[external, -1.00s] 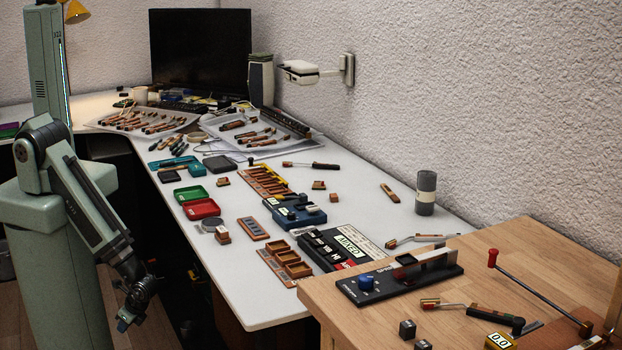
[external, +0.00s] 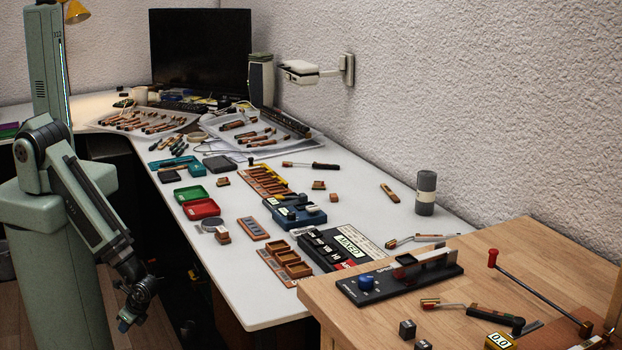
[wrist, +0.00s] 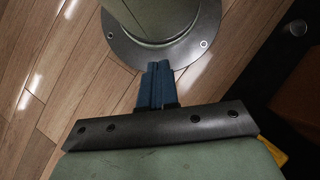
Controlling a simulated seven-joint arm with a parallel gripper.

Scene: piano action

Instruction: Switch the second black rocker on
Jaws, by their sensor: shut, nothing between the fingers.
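A black box (external: 318,244) with a pale lit display and a row of small dark controls stands on the white table near the wooden bench. The controls may be the black rockers, but they are too small to tell apart or to show whether any is on. My gripper (external: 125,323) hangs low at the left, in front of the white table and well apart from the box. In the wrist view its blue fingers (wrist: 157,75) are together and empty, pointing down over the floor and a round grey base plate.
A wooden tray (external: 285,262), a blue device (external: 290,212), and red and green boxes (external: 201,209) lie near the black box. A black device with a blue knob (external: 366,282) stands on the wooden bench (external: 440,310). The table's front left corner is clear.

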